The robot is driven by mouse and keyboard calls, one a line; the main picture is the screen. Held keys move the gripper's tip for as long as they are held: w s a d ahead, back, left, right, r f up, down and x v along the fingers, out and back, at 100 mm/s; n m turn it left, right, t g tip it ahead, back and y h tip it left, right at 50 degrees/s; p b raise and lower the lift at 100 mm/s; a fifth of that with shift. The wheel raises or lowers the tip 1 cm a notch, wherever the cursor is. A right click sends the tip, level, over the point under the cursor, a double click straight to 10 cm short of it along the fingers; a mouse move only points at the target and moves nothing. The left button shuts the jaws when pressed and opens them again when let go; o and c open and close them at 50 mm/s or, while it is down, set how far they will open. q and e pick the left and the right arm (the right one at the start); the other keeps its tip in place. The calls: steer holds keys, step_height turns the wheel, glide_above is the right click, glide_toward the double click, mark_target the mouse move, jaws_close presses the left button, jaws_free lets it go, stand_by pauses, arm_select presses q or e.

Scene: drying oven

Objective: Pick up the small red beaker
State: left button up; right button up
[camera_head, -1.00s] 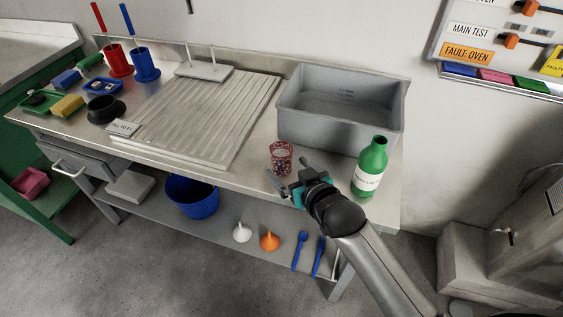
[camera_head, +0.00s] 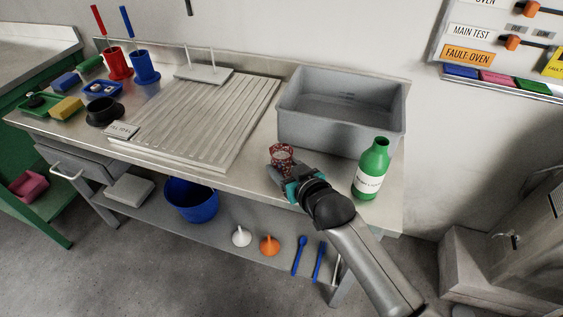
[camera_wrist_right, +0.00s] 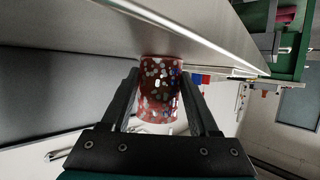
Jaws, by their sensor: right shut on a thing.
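The small red beaker (camera_head: 281,153) stands on the steel bench near its front edge, in front of the grey basin. It is red with pale and dark speckles. In the right wrist view the beaker (camera_wrist_right: 160,88) sits between the two dark fingers of my right gripper (camera_wrist_right: 160,95). The right gripper (camera_head: 283,172) reaches it from the front right and is shut on it; the fingers are partly hidden in the head view. The beaker looks upright and at bench height; I cannot tell whether it touches the bench. My left gripper is not in view.
A green bottle (camera_head: 371,168) stands close to the right of my gripper. The grey basin (camera_head: 340,110) is just behind the beaker. A ribbed draining board (camera_head: 200,120) lies to the left. A blue bucket (camera_head: 191,200) and funnels are on the lower shelf.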

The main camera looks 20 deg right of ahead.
jaws_close()
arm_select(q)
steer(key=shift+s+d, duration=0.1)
arm_select(e)
steer(key=shift+r, duration=0.2)
